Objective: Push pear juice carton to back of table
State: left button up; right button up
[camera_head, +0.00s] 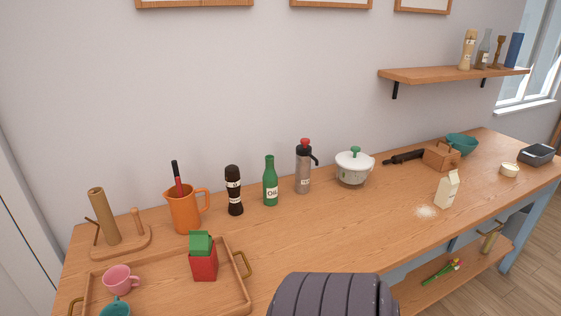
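A cream carton (447,189) with a slanted top stands upright on the right part of the wooden table (340,220), nearer the front edge than the wall. Its label is too small to read. A red carton (204,264) with a green top stands on the wooden tray at the left. I cannot tell from print which of the two is pear juice. Neither of my grippers shows in the head view, and nothing is touching either carton.
Along the back stand an orange jug (184,212), a dark mill (234,196), a green oil bottle (270,186), a grey flask (303,172), a white pot (354,170), a rolling pin (405,157) and a wooden box (441,157).

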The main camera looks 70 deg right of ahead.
aim_at(448, 185)
jog(key=z, duration=3.5)
